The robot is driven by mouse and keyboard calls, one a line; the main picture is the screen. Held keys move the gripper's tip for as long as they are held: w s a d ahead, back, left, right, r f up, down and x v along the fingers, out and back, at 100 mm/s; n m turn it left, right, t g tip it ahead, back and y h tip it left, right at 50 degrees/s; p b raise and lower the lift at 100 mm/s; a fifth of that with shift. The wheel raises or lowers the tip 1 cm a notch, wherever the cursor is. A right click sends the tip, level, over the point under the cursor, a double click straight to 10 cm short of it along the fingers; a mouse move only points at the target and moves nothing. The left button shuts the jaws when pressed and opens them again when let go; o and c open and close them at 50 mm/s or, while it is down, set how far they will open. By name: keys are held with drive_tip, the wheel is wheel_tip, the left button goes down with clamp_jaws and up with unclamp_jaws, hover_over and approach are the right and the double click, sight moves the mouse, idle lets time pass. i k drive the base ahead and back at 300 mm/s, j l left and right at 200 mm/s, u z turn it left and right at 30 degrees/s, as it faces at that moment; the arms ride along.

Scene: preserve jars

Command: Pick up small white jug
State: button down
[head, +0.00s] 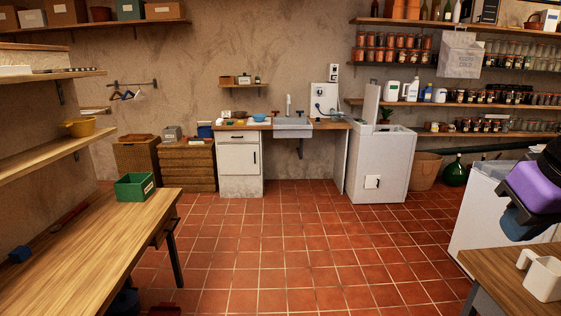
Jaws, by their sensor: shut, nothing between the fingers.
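A small white jug (543,279) with a squared handle on its left side stands upright on the wooden table at the bottom right. The right edge of the head view cuts it off. My gripper (518,228) is at the right edge, below a purple and black part of my arm. It appears above the jug in the picture, apart from it. It is shut and empty, and its fingertips are hard to make out.
The wooden table (486,264) at lower right shows bare top left of the jug. A white chest (488,205) stands behind it. A long workbench (95,240) with a green box (135,188) is at left.

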sight(542, 279)
drive_tip(key=z, duration=1.35)
